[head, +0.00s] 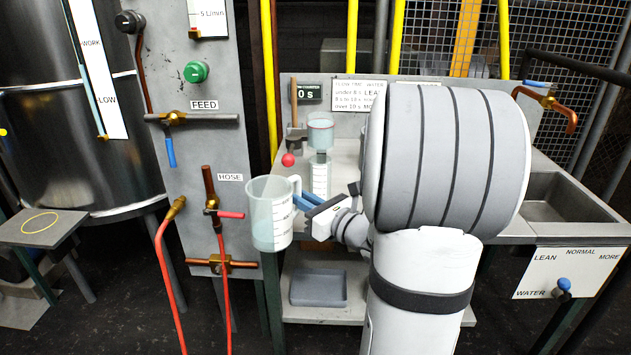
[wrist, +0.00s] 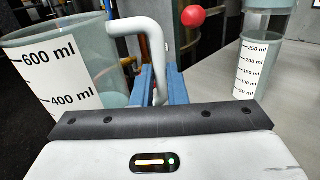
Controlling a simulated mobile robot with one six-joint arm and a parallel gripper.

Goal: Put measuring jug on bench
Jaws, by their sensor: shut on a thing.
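The measuring jug (head: 268,222) is a clear pale-green jug with a white handle and a printed millilitre scale. It hangs upright at the left front corner of the bench (head: 345,160), in front of the bench's edge. My gripper (head: 302,200) is shut on the jug's handle, with its blue fingers around it. In the wrist view the jug (wrist: 85,60) stands at the left and its handle (wrist: 140,25) runs down between the blue fingers (wrist: 160,85). Some pale liquid seems to show low in the jug. My arm hides the middle of the bench.
A clear graduated cylinder (head: 320,175) stands on the bench behind the jug, below another clear vessel (head: 320,132). A red ball knob (head: 288,160) is close by. A sink (head: 565,197) is at the right. A grey tray (head: 318,288) lies on the lower shelf.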

